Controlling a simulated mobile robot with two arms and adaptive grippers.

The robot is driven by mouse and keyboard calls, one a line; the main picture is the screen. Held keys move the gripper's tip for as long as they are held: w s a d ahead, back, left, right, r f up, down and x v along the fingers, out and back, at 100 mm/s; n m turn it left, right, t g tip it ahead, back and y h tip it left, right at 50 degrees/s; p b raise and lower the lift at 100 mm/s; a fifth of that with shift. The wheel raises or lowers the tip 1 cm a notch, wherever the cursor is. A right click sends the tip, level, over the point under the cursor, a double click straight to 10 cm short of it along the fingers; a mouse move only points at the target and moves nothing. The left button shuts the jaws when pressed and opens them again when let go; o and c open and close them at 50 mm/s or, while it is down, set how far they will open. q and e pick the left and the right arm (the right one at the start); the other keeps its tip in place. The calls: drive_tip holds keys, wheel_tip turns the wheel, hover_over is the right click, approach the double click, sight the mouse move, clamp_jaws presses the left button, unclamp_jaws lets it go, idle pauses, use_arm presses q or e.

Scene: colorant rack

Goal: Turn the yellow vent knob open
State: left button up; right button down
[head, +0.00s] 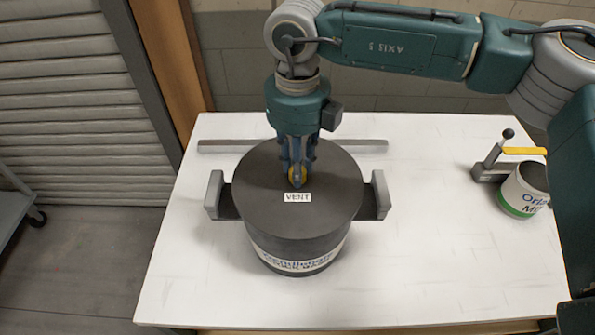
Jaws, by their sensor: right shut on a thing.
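My right gripper (297,178) points straight down over the lid and is shut on the knob. Its fingers cover much of the knob, so the knob's turn angle is hard to tell. The canister (265,245) stands upright on the white table, with grey clamp blocks (214,193) at its left and right sides. My left gripper is not in view.
A grey bar (225,146) lies on the white table (190,285) behind the canister. At the right stand a can with a green band (519,204) and a clamp with a yellow handle (525,151). The table's front and left are clear. A grey cart (12,215) stands at far left.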

drive_tip(key=n+b, duration=0.4)
drive_tip(key=shift+f+n, duration=0.15)
drive_tip(key=shift+n, duration=0.15)
drive_tip(key=n+b, duration=0.2)
drive_tip(key=n, duration=0.2)
drive_tip(key=n+b, duration=0.1)
drive_tip(key=n, duration=0.2)
drive_tip(key=shift+r+n, duration=0.25)
drive_tip(key=shift+n, duration=1.55)
drive_tip(key=shift+w, duration=0.1)
drive_tip(key=c, duration=1.4)
unclamp_jaws()
drive_tip(key=shift+c, duration=0.2)
